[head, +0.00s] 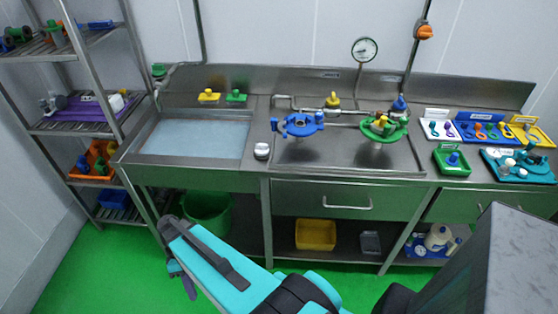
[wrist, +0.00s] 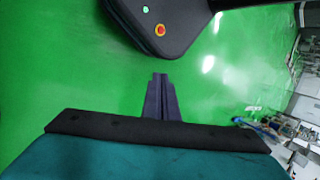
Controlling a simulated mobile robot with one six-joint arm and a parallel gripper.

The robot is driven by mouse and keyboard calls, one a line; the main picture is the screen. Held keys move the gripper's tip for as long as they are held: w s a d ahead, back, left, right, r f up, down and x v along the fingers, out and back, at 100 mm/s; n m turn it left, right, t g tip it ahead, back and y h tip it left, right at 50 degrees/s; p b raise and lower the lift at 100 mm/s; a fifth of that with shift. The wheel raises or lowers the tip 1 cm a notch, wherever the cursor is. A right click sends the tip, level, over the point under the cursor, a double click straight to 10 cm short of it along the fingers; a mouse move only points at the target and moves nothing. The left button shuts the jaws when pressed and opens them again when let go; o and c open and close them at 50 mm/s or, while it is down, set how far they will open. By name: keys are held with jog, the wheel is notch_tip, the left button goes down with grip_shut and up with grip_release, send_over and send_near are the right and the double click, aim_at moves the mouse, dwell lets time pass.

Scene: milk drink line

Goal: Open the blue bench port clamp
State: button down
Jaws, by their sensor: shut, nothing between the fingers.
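The blue clamp (head: 298,124) sits around a port on the steel bench, left of a similar green clamp (head: 383,127). Its lever sticks out to one side; whether it is latched is too small to tell. My gripper (wrist: 160,77) is shut and empty in the wrist view, over green floor. In the head view its dark fingers (head: 189,288) hang low in front of the bench, well below and left of the blue clamp, and apart from it.
A sink basin (head: 193,138) is at the bench's left. A pressure gauge (head: 364,48) rises behind the clamps. Coloured trays (head: 450,160) stand at the right. A green bucket (head: 208,212) and yellow bin (head: 315,234) are below. A shelf rack (head: 75,126) stands left. Front floor is clear.

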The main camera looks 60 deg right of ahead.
aim_at(282, 129)
jog(key=w+d+r+t+y, duration=0.1)
jog(key=w+d+r+t, duration=0.1)
jog(key=w+d+r, duration=0.45)
jog(key=w+d+r+t, duration=0.1)
jog(key=w+d+r, duration=0.2)
jog(key=d+r, duration=0.5)
jog(key=d+r+m+t+p, duration=0.1)
jog(key=d+r+t, duration=0.1)
jog(key=d+r, duration=0.5)
jog(key=d+r+m+t, duration=0.1)
jog(key=d+r, duration=0.4)
jog(key=d, duration=0.5)
jog(key=s+d+r+m+t+h+p, duration=0.1)
jog(key=s+d+r, duration=0.3)
jog(key=d+r, duration=0.3)
jog(key=s+d+r+m+t+h, duration=0.1)
jog(key=s+d+r+t, duration=0.1)
jog(key=s+d+r, duration=0.35)
jog(key=s+d+r+m+t+h, duration=0.1)
jog(key=s+d+r+m+h, duration=0.1)
jog(key=s+d+r, duration=0.8)
jog(key=shift+s+d+p, duration=0.3)
jog(key=shift+s+d, duration=0.35)
jog(key=shift+s, duration=0.5)
jog(key=shift+f, duration=0.15)
